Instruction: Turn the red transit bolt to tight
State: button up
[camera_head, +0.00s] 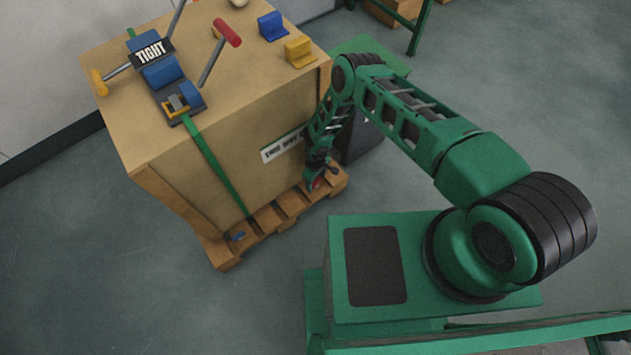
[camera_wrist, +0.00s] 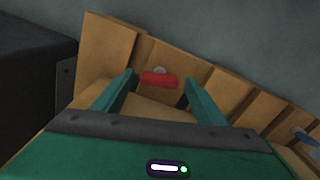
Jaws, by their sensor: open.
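The red transit bolt (camera_wrist: 159,80) shows in the wrist view as a short red bar on the wooden pallet, with a pale round part behind it. My gripper (camera_wrist: 159,84) is open, with one green finger on each side of the red bar. Gaps show between the bar and both fingers, so it is not gripped. In the head view my gripper (camera_head: 320,178) is low at the pallet's right corner, beside the crate, and the red bolt (camera_head: 317,184) is partly hidden by it.
A large crate (camera_head: 240,130) stands on the pallet (camera_head: 262,222). A blue bolt (camera_head: 237,236) sits on the pallet's near left; a blue piece also shows in the wrist view (camera_wrist: 305,138). A "TIGHT" sign (camera_head: 151,52) and a red-handled lever (camera_head: 227,33) are on the crate top.

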aim_at(316, 182)
jog(key=shift+f, duration=0.15)
jog(key=shift+c, duration=0.3)
jog(key=c, duration=1)
jog(key=shift+a+m, duration=0.1)
jog(key=shift+m, duration=1.5)
jog(key=shift+s, duration=0.1)
jog(key=o, duration=1.1)
jog(key=shift+c, duration=0.2)
notch_tip(316, 182, up, 11)
